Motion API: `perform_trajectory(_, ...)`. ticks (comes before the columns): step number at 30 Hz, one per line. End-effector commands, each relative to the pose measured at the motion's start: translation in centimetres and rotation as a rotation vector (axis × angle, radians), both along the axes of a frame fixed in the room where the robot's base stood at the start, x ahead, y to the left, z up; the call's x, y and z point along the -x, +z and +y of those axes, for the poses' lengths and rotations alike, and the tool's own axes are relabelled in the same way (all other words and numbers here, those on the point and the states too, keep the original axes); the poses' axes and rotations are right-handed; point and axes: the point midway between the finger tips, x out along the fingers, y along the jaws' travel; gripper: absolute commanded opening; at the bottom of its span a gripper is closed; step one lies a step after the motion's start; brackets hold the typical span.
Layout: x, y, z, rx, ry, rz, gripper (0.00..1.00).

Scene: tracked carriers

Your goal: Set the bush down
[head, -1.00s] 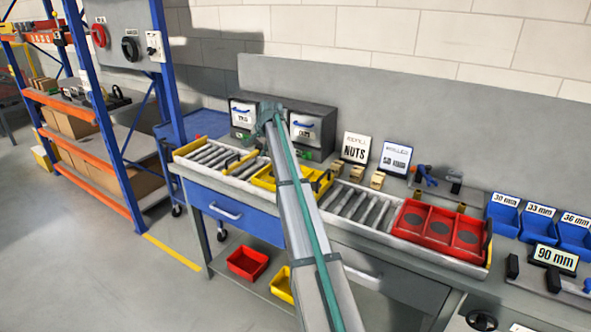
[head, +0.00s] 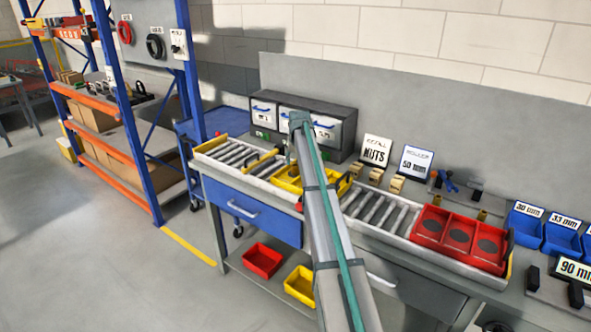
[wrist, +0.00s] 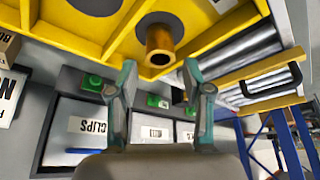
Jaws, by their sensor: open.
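The bronze bush (wrist: 160,45) is a short hollow cylinder in the wrist view. It stands on a dark round pad in a compartment of the yellow carrier (wrist: 88,48). My gripper (wrist: 159,72) is open, with its two fingertips apart on either side of the bush's near end. Nothing shows clasped between the fingers, and I cannot tell whether a fingertip touches the bush. In the head view my arm reaches over the yellow carrier (head: 284,187) on the roller conveyor. The bush is hidden there.
A red carrier (head: 460,262) with dark round pads sits at the right end of the conveyor. Labelled drawers (head: 345,129) stand behind the yellow carrier. A NUTS sign (head: 375,151) and small wooden blocks stand right of my arm. Bare rollers (head: 380,213) lie between the carriers.

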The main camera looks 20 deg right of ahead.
Motion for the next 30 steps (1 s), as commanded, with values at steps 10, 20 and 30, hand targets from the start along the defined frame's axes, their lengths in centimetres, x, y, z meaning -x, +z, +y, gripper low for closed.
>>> perform_trajectory(10, -1.0, -2.7, -0.2, -0.001, -0.001, 0.003, 0.5)
perform_trajectory(20, -1.9, -5.2, -0.5, 0.0, -0.001, -0.001, 0.5)
perform_trajectory(30, -1.8, -5.1, -0.5, 0.0, -0.001, 0.0, 0.11)
